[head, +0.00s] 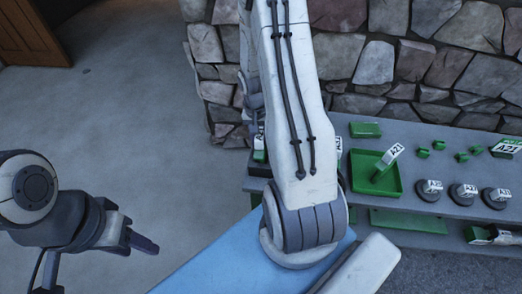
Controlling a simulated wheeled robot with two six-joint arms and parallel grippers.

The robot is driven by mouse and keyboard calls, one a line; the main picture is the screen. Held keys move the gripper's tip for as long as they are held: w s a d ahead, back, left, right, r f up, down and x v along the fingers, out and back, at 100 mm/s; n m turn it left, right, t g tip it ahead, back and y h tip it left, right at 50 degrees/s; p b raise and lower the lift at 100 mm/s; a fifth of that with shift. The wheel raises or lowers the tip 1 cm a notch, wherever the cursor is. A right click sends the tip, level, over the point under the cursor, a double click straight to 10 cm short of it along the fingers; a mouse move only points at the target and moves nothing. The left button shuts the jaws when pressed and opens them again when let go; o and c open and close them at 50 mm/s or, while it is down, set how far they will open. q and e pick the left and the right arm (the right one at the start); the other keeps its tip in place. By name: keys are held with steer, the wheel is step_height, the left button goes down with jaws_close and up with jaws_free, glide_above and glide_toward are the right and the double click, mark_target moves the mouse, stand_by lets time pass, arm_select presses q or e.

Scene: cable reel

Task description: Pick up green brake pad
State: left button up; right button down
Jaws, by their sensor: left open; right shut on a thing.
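My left gripper (143,243) is at the lower left, over the bare floor, with its dark fingers apart and nothing between them. My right arm crosses the middle of the view. My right gripper (257,125) is largely hidden behind that arm, at the left end of the grey workbench. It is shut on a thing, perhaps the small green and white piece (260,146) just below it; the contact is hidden. Several small green pieces (462,157) lie on the bench at the right. I cannot tell which green part is the brake pad.
The grey workbench (345,151) stands against a stone wall. It holds a green tray (398,188) with a white-tagged part in it, a green block (365,130) and several dark round parts (463,197) with white tags. The floor at the left is clear.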

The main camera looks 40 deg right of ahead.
steer(key=shift+r, duration=0.15)
stand_by(0.4)
step_height(320, 180, up, 10)
steer(key=shift+r, duration=0.1)
step_height(320, 180, up, 11)
steer(key=p, duration=0.9)
stand_by(0.7)
steer(key=shift+f, duration=0.3)
